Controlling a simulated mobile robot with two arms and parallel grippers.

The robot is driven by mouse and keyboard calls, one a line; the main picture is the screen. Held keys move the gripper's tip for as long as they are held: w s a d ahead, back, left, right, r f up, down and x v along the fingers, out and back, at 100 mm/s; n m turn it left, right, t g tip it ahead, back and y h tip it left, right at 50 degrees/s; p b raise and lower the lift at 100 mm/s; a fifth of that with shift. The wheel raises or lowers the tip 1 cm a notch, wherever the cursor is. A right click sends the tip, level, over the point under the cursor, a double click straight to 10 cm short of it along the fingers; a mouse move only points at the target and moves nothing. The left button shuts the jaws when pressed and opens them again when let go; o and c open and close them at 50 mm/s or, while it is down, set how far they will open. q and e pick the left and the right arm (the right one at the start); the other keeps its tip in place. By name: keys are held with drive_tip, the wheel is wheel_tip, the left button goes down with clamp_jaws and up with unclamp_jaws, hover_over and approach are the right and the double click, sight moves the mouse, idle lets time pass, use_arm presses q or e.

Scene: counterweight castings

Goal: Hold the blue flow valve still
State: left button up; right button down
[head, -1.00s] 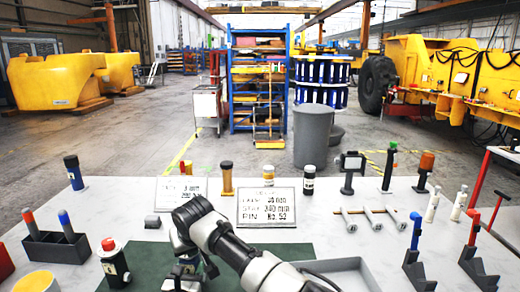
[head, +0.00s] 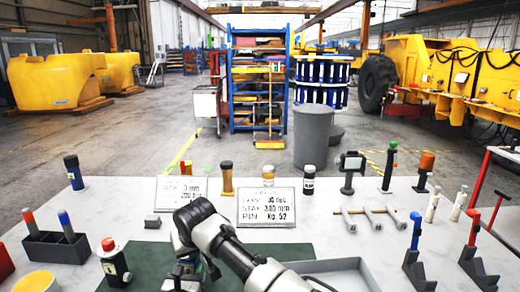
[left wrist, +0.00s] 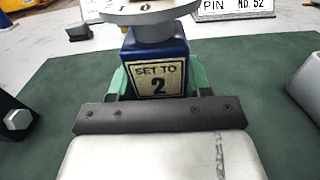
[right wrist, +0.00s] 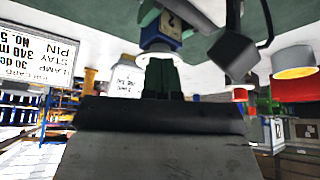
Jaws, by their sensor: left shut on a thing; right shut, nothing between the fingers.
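The blue flow valve (left wrist: 158,50) stands upright in the left wrist view, with a "SET TO 2" label on its near face and a grey round dial (left wrist: 150,14) on top. My left gripper (left wrist: 158,82) is shut on the valve's blue body, its green fingers on both sides. The right wrist view is upside down and shows the valve (right wrist: 158,28) at the top. My right gripper (right wrist: 163,80) is shut and empty close to the dial; whether it touches cannot be told. In the head view my arm mostly hides the valve.
A card (head: 267,208) stands behind the valve, with a small grey block (head: 152,221) to its left. A grey tray (head: 345,272) lies to the right. Several tools stand farther right.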

use_arm(q)
drive_tip(key=shift+f, duration=0.15)
use_arm(e)
wheel_tip(320, 180, up, 6)
drive_tip(key=shift+f, duration=0.1)
idle(0.4)
drive_tip(key=shift+w+a+r, duration=0.3)
drive_tip(key=shift+r, duration=0.25)
drive_tip(key=shift+f, duration=0.1)
wheel_tip(320, 180, down, 7)
idle(0.5)
idle(0.6)
drive_tip(key=shift+d, duration=0.1)
idle(0.6)
